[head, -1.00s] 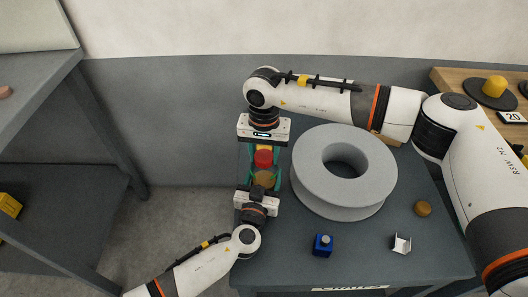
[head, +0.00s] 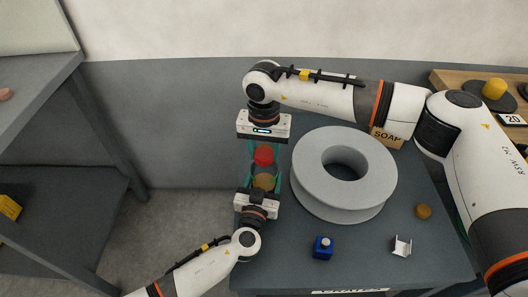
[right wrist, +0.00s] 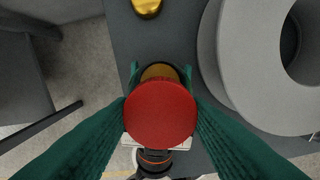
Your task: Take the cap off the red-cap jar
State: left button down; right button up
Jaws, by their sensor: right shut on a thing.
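The red cap (head: 263,156) is between the green fingers of my right gripper (head: 263,153), which is shut on it. In the right wrist view the red cap (right wrist: 160,113) fills the space between the fingers. The amber jar (head: 263,182) is held between the green fingers of my left gripper (head: 264,180), below the cap in the head view. A small gap shows between the cap and the jar. In the right wrist view the jar (right wrist: 160,72) shows partly behind the cap, its lower part hidden.
A large grey coil spool (head: 310,185) lies close right of the grippers. A blue bottle (head: 323,247), a small white bracket (head: 401,246) and an amber piece (head: 423,211) stand on the dark table (head: 365,265). A SOAP box (head: 386,137) is behind the spool. A golden object (right wrist: 147,7) lies nearby.

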aim_at(264, 154)
jog(key=shift+r, duration=0.2)
jog(key=shift+r, duration=2)
pick_arm(q)
jog(key=shift+c, duration=1.2)
grip_release()
jog(key=shift+s, duration=0.1)
jog(key=b+v, duration=0.1)
jog(key=v, duration=1)
jog(key=shift+a+f, duration=0.1)
pick_arm(e)
jog(key=shift+f, duration=0.65)
pick_arm(q)
jog(key=shift+s+a, duration=0.15)
jog(key=shift+s, duration=0.25)
